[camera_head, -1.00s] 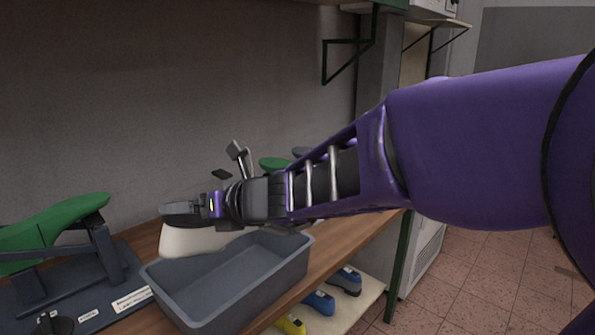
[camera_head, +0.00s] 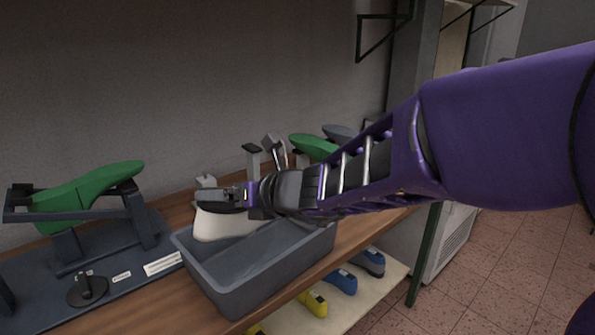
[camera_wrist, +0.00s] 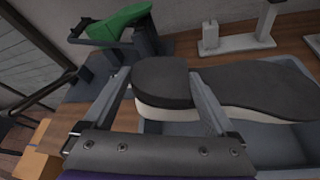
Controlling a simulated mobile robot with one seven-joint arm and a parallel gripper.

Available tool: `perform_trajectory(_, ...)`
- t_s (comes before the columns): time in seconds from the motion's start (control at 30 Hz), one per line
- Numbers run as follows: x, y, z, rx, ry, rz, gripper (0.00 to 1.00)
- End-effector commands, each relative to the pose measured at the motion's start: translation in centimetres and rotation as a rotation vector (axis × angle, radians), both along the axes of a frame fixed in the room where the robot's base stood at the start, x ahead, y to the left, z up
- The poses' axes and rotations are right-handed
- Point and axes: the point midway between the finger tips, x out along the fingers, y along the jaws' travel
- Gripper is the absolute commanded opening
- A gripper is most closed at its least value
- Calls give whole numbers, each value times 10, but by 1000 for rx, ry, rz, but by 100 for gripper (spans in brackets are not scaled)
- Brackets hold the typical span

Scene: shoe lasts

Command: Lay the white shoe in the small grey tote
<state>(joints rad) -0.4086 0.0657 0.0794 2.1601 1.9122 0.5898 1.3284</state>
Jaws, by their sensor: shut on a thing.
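The white shoe (camera_head: 222,224) has a white side and a dark grey sole that faces up in the wrist view (camera_wrist: 250,86). My gripper (camera_head: 222,197) is shut on the shoe, with one finger on each side of its narrower end in the wrist view (camera_wrist: 163,92). The small grey tote (camera_head: 262,297) stands on the wooden bench. The shoe is at the tote's back rim, partly over the opening in the wrist view. I cannot tell whether it touches the tote. The part of the tote under the shoe is hidden.
A green last (camera_head: 85,196) sits on a dark stand at the left, close to the tote. Another green last (camera_head: 313,147) and grey stands are behind my arm. Yellow and blue lasts (camera_head: 342,281) lie on a lower shelf. The tote's visible inside looks empty.

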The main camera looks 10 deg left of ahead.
Motion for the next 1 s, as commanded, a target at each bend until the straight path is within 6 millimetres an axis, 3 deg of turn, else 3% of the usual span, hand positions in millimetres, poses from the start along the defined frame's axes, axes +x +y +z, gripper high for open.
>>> perform_trajectory(0.8, 1, 0, -11, 1, -2, 0, 0)
perform_trajectory(0.83, 1, 0, -11, 1, -2, 0, 95)
perform_trajectory(0.87, 1, 0, -11, 1, -2, 0, 100)
perform_trajectory(1.0, 1, 0, -12, 1, -1, 0, 100)
